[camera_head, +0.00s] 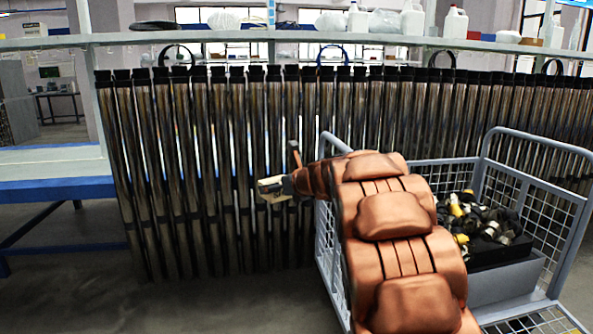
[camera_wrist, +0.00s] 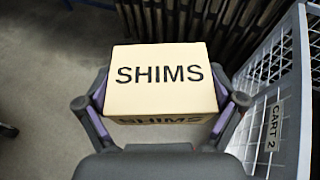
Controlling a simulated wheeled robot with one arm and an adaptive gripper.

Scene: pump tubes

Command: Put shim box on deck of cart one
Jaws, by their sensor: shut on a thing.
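The shim box (camera_wrist: 165,85), a tan block marked SHIMS, is between the two fingers of my gripper (camera_wrist: 162,105) in the wrist view. The gripper is shut on it, with a finger against each side. In the head view the box (camera_head: 271,186) shows small at the end of my orange arm, held in the air just left of a wire-mesh cart. That cart (camera_head: 575,215) carries a CART 2 label (camera_wrist: 272,127) on its side in the wrist view. I see no cart labelled one.
A black bin (camera_head: 505,249) of mixed parts sits on a grey box on the cart. A long row of upright metal tubes (camera_head: 175,180) stands behind. A blue-edged table (camera_head: 50,180) is at left. Grey floor (camera_head: 150,305) lies open at front left.

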